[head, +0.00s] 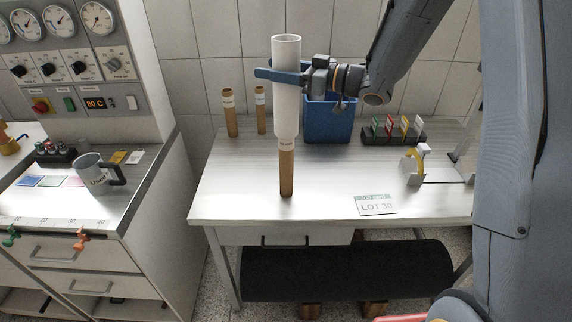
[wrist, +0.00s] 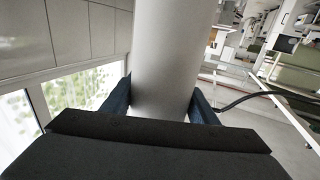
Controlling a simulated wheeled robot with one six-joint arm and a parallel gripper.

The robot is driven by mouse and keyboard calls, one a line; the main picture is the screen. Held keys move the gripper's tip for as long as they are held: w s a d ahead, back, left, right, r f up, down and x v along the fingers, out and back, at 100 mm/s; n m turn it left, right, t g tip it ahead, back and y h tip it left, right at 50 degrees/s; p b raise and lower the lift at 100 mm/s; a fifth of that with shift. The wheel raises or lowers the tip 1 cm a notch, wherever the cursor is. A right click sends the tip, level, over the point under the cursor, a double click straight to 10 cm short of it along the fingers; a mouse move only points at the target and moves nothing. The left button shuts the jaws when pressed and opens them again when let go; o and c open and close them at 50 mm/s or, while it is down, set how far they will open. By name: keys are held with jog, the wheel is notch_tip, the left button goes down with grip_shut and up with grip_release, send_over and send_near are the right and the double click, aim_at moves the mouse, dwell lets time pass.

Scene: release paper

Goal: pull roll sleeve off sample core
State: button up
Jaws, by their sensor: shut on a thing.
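The white roll sleeve (head: 286,112) is an upright open-topped tube in the head view. The brown sample core (head: 286,175) stands upright below it on the bench, with a pale label near its upper visible part. The sleeve's lower end meets the core's label; whether the core still reaches up inside the sleeve is hidden. My gripper (head: 284,77) is shut around the sleeve's upper half, with its blue fingers on either side. In the wrist view the sleeve (wrist: 174,60) fills the middle between the fingers.
Two brown cores (head: 230,112) stand at the bench's back left. A blue bin (head: 330,122) is behind the sleeve, with a dark rack of coloured cards (head: 392,132) to its right. A LOT 30 card (head: 375,205) lies near the front. The bench's front left is clear.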

aim_at(274, 56)
jog(key=shift+r, duration=1.6)
jog(key=shift+r, duration=1.9)
